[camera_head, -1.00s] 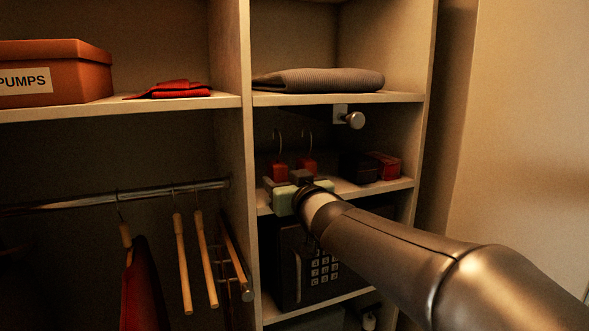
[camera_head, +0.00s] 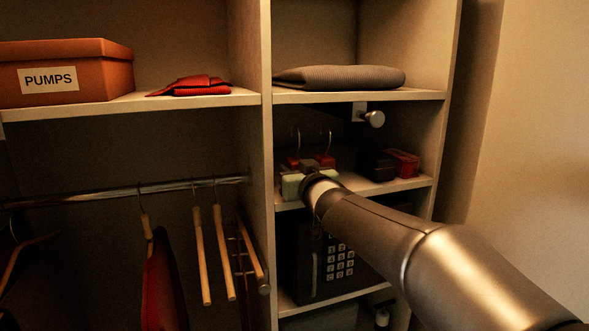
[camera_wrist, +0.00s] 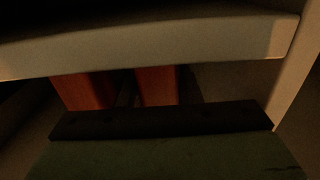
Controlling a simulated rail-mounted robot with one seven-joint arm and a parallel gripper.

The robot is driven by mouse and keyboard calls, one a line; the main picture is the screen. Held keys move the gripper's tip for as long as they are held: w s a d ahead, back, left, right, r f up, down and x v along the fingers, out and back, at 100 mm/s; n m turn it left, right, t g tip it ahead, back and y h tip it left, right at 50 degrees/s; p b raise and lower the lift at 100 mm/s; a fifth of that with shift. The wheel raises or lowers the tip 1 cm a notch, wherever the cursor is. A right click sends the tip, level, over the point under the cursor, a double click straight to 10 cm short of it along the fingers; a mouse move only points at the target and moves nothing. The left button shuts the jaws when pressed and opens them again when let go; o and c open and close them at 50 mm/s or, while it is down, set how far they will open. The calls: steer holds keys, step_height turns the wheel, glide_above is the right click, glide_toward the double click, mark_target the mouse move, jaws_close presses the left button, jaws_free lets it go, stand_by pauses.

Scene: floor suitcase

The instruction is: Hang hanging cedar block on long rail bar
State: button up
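Two red blocks with thin wire hooks, the left one (camera_head: 293,162) and the right one (camera_head: 326,160), stand side by side on the middle shelf of the right bay. In the wrist view they show as a left orange-red block (camera_wrist: 85,90) and a right one (camera_wrist: 157,86). My gripper (camera_head: 306,168) is just in front of them, its pale green body hiding their lower parts. I cannot tell whether it touches them or how far its fingers are apart. The long rail bar (camera_head: 95,194) is a chrome rod across the left bay.
Wooden hangers (camera_head: 222,250) and a red garment (camera_head: 165,275) hang from the rail. A divider (camera_head: 266,130) separates the bays. Right of the blocks are dark and red boxes (camera_head: 403,163). A metal peg (camera_head: 373,118) projects above them. A safe (camera_head: 335,255) sits below.

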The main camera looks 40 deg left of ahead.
mark_target(297, 157)
steer(key=shift+d+r+p, duration=0.1)
steer(key=shift+r+p, duration=0.35)
steer(key=shift+p, duration=0.25)
jaws_close()
steer(key=shift+f, duration=0.1)
steer(key=shift+s+d+r+p, duration=0.15)
steer(key=shift+d+r+p, duration=0.05)
steer(key=shift+r+p, duration=0.4)
steer(key=shift+s+d+r+p, duration=0.15)
steer(key=shift+r+p, duration=0.25)
steer(key=shift+r, duration=0.3)
steer(key=shift+s+d+r, duration=0.1)
steer(key=shift+d, duration=0.05)
steer(key=shift+b+v, duration=0.3)
steer(key=shift+v, duration=0.55)
steer(key=b+v, duration=0.1)
steer(key=v, duration=0.6)
